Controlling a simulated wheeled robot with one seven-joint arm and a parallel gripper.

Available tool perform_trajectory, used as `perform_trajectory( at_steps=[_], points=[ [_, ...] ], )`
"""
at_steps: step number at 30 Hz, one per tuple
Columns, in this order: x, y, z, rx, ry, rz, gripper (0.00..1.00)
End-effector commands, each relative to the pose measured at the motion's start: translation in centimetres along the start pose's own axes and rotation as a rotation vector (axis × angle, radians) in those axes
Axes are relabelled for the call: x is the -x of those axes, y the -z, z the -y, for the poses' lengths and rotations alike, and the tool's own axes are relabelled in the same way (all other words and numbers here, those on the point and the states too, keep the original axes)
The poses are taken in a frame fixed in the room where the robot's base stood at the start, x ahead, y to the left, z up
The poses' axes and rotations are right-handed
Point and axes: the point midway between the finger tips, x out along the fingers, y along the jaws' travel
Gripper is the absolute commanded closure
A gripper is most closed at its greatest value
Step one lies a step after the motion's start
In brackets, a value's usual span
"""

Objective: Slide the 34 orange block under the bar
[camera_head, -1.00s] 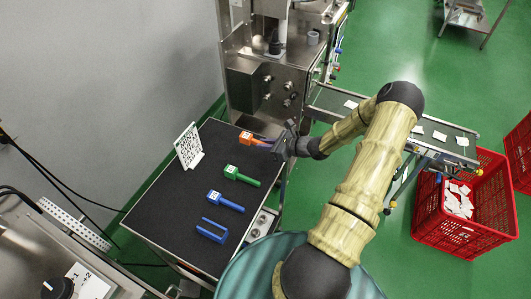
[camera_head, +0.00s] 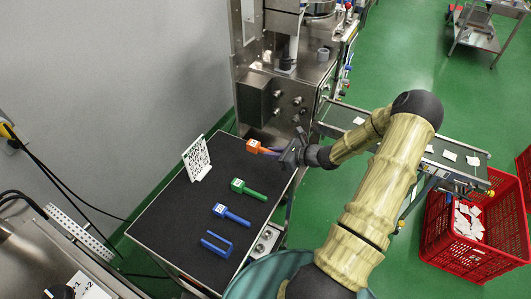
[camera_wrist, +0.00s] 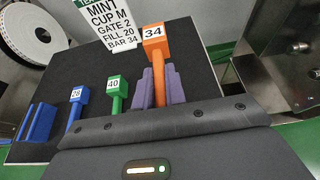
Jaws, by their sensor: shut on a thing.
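The orange block (camera_head: 254,145), marked 34 on its square head, is at the far end of the black table. It also shows in the wrist view (camera_wrist: 155,45), head pointing away from me. My gripper (camera_head: 277,152) is shut on its orange handle; the purple fingers (camera_wrist: 160,88) sit on either side of it in the wrist view. Whether the block touches the table or is slightly raised, I cannot tell. I cannot clearly pick out the bar; the steel machine (camera_head: 290,95) stands just beyond the table.
A green block (camera_head: 238,185) marked 40, a blue block (camera_head: 219,209) and a blue forked piece (camera_head: 215,244) lie nearer on the table (camera_head: 175,235). A white sign (camera_head: 196,157) stands at its left edge. A conveyor (camera_head: 350,118) and red crate (camera_head: 460,245) are right.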

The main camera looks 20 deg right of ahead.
Motion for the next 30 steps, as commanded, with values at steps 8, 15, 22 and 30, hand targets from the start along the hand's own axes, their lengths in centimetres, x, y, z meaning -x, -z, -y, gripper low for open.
perform_trajectory(
  at_steps=[8, 15, 22, 30],
  points=[
    [-0.9, -2.8, -5.6, 0.032, -0.098, -0.003, 1.00],
    [-1.4, -5.3, -12.8, 0.084, -0.219, -0.002, 1.00],
    [-1.6, -5.6, -15.4, 0.108, -0.263, 0.001, 1.00],
    [-1.6, -5.5, -15.3, 0.109, -0.262, 0.001, 1.00]
  ],
)
